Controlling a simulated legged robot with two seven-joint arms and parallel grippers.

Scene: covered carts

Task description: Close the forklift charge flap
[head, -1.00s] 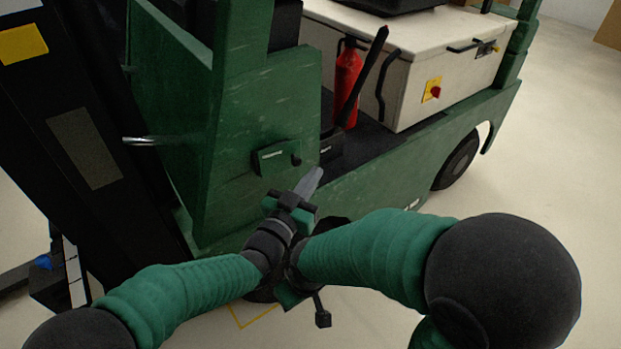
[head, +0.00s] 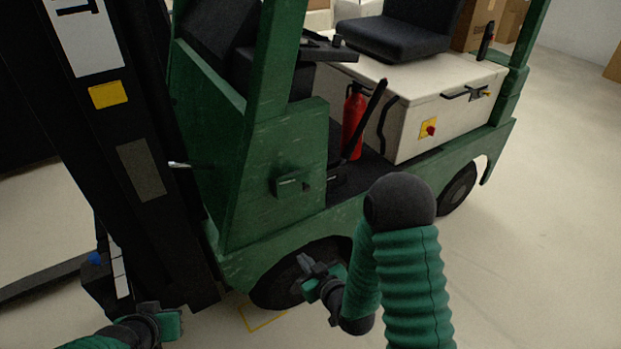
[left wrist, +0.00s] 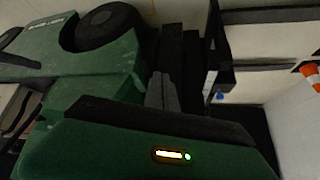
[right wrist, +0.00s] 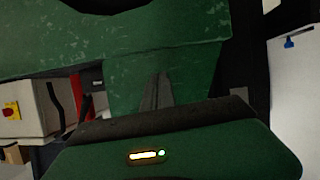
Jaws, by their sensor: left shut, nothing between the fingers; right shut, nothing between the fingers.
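The flap cannot be made out in the wrist views.
The black mast (head: 140,165) stands left of the panel. A red extinguisher (head: 353,122) and a black lever (head: 366,118) are right of the flap, before the white battery box (head: 410,105). The floor (head: 535,230) at the right is clear.

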